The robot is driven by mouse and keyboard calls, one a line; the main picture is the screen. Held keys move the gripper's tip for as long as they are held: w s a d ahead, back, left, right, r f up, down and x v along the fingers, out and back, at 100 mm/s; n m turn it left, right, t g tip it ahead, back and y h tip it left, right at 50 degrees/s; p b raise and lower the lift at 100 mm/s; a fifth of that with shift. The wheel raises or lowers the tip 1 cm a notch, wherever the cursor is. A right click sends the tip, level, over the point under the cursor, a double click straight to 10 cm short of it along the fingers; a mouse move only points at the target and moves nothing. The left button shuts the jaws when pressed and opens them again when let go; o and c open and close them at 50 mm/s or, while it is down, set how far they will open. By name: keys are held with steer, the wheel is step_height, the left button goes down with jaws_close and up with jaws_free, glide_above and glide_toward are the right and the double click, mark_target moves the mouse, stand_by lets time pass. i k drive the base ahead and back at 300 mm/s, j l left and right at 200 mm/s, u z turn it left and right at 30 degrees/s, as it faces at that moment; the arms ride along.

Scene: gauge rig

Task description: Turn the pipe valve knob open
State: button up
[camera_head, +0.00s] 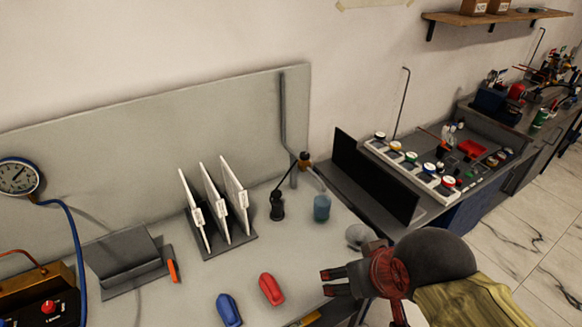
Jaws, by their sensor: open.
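A grey pipe (284,115) runs down the grey back panel and bends near the bench. A small brown-orange knob (304,159) sits beside the pipe's lower part and looks like the valve knob; its turn position is too small to tell. My gripper (327,282) is at the lower right, over the bench's right side. Its dark fingers point left, apart and empty. It is well below and to the right of the knob in the picture, not touching it.
White panels in a rack (229,246) are to the left. Red (271,289) and blue (229,309) objects lie in front. A pressure gauge (18,177) is far left.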

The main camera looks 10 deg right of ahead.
mark_target(304, 156)
steer(key=j+z, duration=1.1)
